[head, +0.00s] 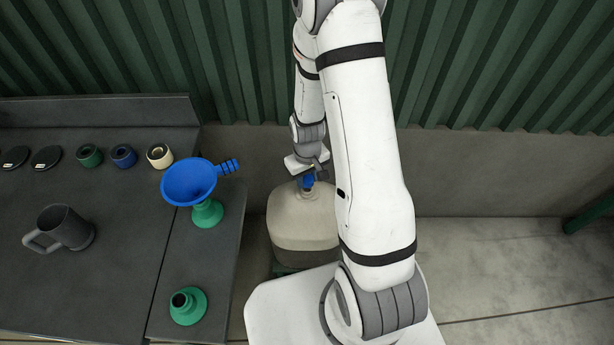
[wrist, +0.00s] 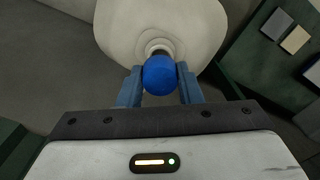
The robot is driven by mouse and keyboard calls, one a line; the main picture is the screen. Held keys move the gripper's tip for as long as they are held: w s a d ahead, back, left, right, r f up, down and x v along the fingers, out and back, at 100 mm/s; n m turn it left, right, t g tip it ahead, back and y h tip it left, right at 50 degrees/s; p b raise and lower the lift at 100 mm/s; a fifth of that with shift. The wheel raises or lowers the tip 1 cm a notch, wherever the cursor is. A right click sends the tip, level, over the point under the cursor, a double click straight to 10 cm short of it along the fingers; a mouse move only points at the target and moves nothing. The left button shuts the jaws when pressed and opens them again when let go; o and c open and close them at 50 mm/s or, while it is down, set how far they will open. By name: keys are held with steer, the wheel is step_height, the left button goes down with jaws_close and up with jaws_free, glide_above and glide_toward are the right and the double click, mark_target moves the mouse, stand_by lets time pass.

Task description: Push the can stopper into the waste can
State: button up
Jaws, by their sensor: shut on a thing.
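The waste can (head: 300,222) is a cream, translucent canister on the floor right of the bench, with darker liquid in its lower part. Its neck shows in the wrist view (wrist: 158,46). My gripper (head: 309,178) is shut on the blue can stopper (wrist: 159,75), which has a round knob. The fingers grip the knob from both sides. The stopper also shows in the head view (head: 308,182), right at the can's mouth. Its lower end is hidden, so I cannot tell whether it is in the neck or just above it.
A blue funnel (head: 190,182) sits on a green stand (head: 207,214) at the bench's right side. An empty green stand (head: 187,306) is nearer. A grey mug (head: 66,228), several rings and black discs are on the dark bench (head: 100,290). A green corrugated wall is behind.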

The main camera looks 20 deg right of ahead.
steer(key=shift+f+b, duration=1.35)
steer(key=shift+f, duration=0.05)
steer(key=shift+r, duration=0.1)
stand_by(0.3)
steer(key=o, duration=1.4)
steer(key=shift+o, duration=0.2)
steer(key=shift+r, duration=0.15)
steer(key=shift+r+p, duration=1.5)
steer(key=shift+r, duration=0.5)
steer(key=shift+r, duration=0.1)
